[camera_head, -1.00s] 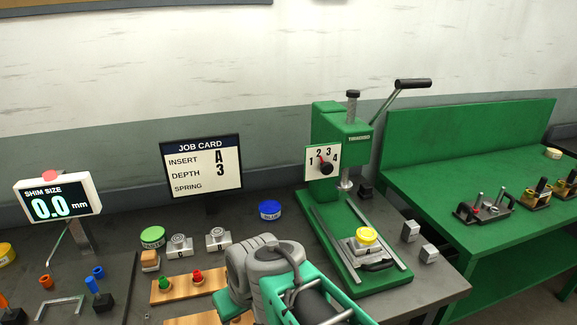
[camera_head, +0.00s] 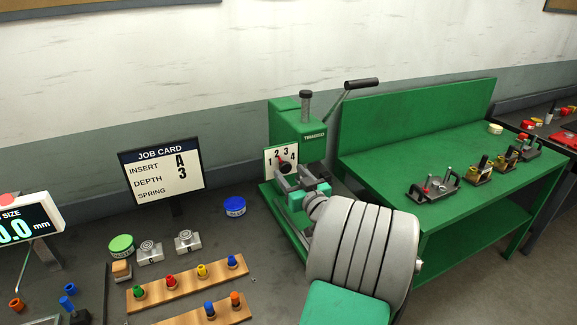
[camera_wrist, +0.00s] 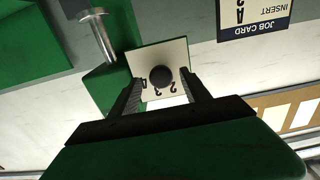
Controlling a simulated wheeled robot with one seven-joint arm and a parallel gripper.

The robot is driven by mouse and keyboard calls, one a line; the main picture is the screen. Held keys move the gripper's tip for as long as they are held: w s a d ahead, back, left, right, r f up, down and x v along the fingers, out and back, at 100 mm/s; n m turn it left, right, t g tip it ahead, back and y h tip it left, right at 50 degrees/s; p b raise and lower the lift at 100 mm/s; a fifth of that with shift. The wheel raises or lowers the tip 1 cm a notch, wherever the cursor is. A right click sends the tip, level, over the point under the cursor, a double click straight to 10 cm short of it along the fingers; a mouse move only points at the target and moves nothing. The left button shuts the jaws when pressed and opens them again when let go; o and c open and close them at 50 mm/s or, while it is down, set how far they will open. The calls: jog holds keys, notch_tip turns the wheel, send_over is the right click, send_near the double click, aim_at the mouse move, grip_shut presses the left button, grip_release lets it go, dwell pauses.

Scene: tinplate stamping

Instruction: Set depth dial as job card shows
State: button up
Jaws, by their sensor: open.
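The job card (camera_head: 161,170) reads INSERT A, DEPTH 3, with nothing legible after SPRING. The green press (camera_head: 299,130) carries a white dial plate (camera_head: 268,154) numbered 1 to 4, with a dark round depth dial (camera_head: 285,166). The dial's red pointer leans up and left, seemingly near 2; the exact mark is hard to tell. My gripper (camera_head: 290,179) is open right in front of the dial. In the wrist view the dark knob (camera_wrist: 161,77) sits between the two open fingers, and the plate (camera_wrist: 146,59) shows upside down, its numbers partly hidden.
The press lever (camera_head: 361,84) rises at upper right. A blue tin (camera_head: 235,206), a green tin (camera_head: 121,245), metal inserts and peg boards (camera_head: 190,284) lie left of the press. A green bench (camera_head: 420,160) with fixtures stands right. My arm covers the press base.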

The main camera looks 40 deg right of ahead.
jog(key=shift+x, duration=1.05)
jog(key=shift+a, duration=0.1)
grip_shut()
